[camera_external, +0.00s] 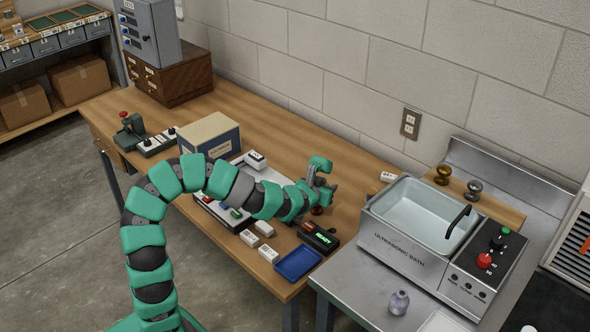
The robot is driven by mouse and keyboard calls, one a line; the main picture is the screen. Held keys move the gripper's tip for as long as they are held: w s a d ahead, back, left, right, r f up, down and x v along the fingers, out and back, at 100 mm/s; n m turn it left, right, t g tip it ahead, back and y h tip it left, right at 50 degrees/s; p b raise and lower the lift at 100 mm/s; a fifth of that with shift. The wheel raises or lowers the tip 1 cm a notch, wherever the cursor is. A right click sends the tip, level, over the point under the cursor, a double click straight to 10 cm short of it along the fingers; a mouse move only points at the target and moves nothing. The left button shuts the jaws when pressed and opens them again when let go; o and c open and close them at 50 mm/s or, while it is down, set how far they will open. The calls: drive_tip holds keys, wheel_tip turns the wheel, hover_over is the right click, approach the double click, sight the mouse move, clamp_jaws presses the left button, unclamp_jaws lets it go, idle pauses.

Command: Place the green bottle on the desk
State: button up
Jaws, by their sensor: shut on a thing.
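My gripper (322,190) is above the wooden desk (355,162), to the left of the sink-like ultrasonic bath. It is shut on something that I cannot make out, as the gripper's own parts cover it. I cannot pick out a green bottle for certain anywhere in this view. A small dark red thing (317,210) shows just below the gripper; I cannot tell whether it touches it. A small grey-purple bottle (399,302) stands upright on the metal bench at the front right.
A blue tray (298,263), a black device with a green display (318,237) and small white blocks (264,229) lie near the desk's front edge. A cardboard box (209,136) stands left. The ultrasonic bath (402,256) stands right. The desk's back strip is mostly clear.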

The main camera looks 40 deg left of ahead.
drive_tip(key=shift+w+r, duration=0.2)
drive_tip(key=shift+r, duration=0.45)
drive_tip(key=r+m+h+p, duration=0.2)
drive_tip(key=r+p, duration=0.1)
drive_tip(key=s+r+m+h+p, duration=0.1)
drive_tip(key=r+m+h+p, duration=0.1)
drive_tip(key=r+h+p, duration=0.1)
drive_tip(key=r+m+h+p, duration=0.2)
drive_tip(key=r+p, duration=0.2)
drive_tip(key=p, duration=0.1)
drive_tip(key=shift+s+d+r+m+h, duration=0.2)
drive_tip(key=shift+s+r+m+h, duration=0.05)
drive_tip(key=shift+r+m+h, duration=0.1)
drive_tip(key=s+d+m+g+h+b, duration=0.3)
drive_tip(key=s+d, duration=0.3)
drive_tip(key=s, duration=0.5)
drive_tip(key=s+d+f+m+g+h+b, duration=0.1)
drive_tip(key=s+d+m+g+h+b, duration=0.2)
drive_tip(key=s, duration=0.9)
drive_tip(key=s+d+f+m+g+h+b, duration=0.1)
drive_tip(key=s+d+m+g+h+b, duration=0.2)
drive_tip(key=s+d, duration=0.7)
drive_tip(key=s+m+g+b, duration=0.1)
drive_tip(key=m+b, duration=0.1)
drive_tip(key=b, duration=0.1)
drive_tip(key=shift+s+f+m, duration=0.15)
drive_tip(key=shift+f+m, duration=0.1)
drive_tip(key=shift+m, duration=0.1)
